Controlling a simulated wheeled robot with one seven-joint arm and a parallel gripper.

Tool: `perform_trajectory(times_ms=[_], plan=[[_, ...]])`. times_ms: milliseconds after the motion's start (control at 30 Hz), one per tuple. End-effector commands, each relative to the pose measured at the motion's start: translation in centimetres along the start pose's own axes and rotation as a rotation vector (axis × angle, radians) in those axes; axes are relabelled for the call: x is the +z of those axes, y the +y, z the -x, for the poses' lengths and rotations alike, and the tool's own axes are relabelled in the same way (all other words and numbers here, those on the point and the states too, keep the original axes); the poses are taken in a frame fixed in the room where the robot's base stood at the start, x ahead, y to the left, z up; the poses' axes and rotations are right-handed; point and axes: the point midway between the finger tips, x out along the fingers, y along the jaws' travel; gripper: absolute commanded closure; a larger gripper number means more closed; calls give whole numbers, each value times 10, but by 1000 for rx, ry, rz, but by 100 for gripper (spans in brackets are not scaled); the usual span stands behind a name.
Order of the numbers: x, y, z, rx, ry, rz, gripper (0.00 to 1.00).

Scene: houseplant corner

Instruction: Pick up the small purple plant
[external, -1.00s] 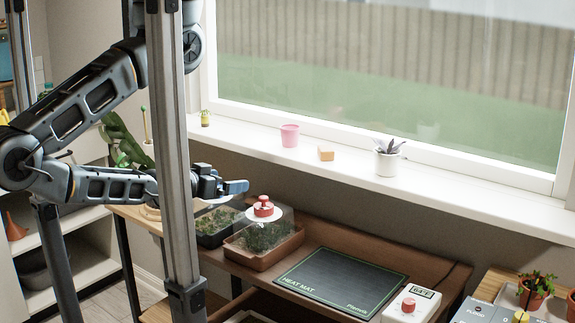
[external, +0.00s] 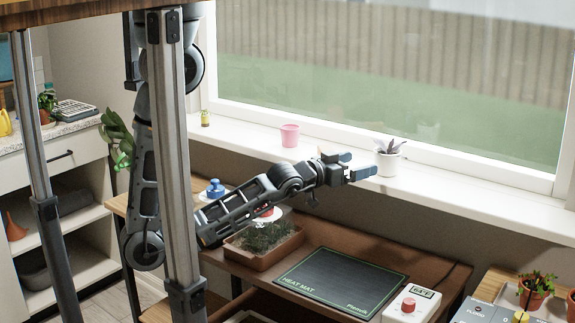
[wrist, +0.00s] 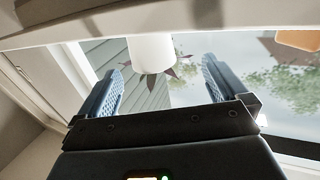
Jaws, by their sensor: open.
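The small purple plant (external: 387,146) stands upright in a white pot (external: 388,164) on the windowsill. In the wrist view, which looks upside down, its dark purple leaves (wrist: 157,79) hang below the white pot (wrist: 152,53). My gripper (external: 359,163) is open and empty, just left of the pot in the external view, with its blue fingers pointing toward it. In the wrist view the pot and leaves lie between the two fingers of my gripper (wrist: 161,66), ahead of them. I cannot tell the exact gap.
A pink pot (external: 290,135) and an orange block, mostly hidden behind my gripper but clear in the wrist view (wrist: 298,38), share the windowsill (external: 465,177) to the left. A heat mat (external: 340,280) and seedling tray (external: 262,250) lie below. The sill right of the plant is clear.

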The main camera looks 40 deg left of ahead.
Motion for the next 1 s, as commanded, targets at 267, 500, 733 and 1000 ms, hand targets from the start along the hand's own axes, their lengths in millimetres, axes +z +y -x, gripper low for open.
perform_trajectory(times_ms=[267, 500, 733, 1000], plan=[[-13, 13, -26, 9, 13, -5, 0], [-13, 13, -50, 9, 13, -4, 0], [-11, 14, -81, 8, 12, -6, 0], [-9, 14, -99, 8, 12, -5, 0]])
